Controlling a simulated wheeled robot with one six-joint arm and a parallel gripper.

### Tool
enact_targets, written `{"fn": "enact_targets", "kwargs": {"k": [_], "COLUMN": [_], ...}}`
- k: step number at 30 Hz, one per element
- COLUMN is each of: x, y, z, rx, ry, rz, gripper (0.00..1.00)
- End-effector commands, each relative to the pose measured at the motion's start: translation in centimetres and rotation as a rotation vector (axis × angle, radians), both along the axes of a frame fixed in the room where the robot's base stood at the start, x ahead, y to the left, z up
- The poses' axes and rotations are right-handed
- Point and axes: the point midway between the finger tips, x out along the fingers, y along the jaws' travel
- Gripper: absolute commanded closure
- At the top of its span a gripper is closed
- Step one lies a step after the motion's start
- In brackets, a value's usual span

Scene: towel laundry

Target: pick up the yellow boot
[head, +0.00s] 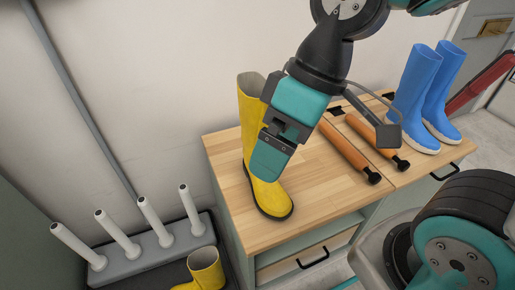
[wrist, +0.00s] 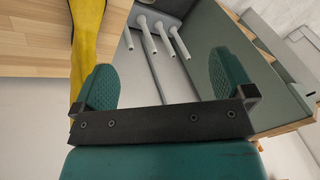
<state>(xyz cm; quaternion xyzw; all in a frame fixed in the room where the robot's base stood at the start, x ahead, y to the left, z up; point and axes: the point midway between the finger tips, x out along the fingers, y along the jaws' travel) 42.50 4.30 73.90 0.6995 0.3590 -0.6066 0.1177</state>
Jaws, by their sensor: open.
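A tall yellow boot (head: 250,102) stands upright at the left end of the wooden cabinet top, partly hidden behind my gripper in the head view. My gripper (head: 268,165) is in front of the boot's shaft, pointing down, and its jaws are open. In the wrist view, my gripper (wrist: 165,88) shows its two teal fingers spread wide with nothing between them. The yellow boot (wrist: 86,40) shows there at the left, beside and partly behind the left finger. I cannot tell whether that finger touches it. A second yellow boot (head: 207,271) is low at the floor by the rack.
The cabinet top (head: 310,200) also holds two orange-handled tools (head: 345,150) and a pair of blue boots (head: 415,90) at the right. A grey rack with several upright pegs (head: 150,222) stands at the lower left. The cabinet's front middle is clear.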

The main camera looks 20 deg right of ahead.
Motion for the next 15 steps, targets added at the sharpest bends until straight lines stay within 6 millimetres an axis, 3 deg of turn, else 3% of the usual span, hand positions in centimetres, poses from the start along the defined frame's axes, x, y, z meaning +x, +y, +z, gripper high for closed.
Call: {"fn": "enact_targets", "kwargs": {"k": [1,6,10,15], "x": [1.6,7.6,11.8,15.5], "y": [-0.5,-3.1,-5.9,-9.1], "z": [3.1,8.6,11.3,13.0], "rx": [0.000,0.003,0.002,-0.004], "ry": [-0.012,-0.099,-0.170,-0.245], "rz": [0.027,0.191,0.320,0.457], "gripper": [0.00,0.00,0.00,0.00]}}
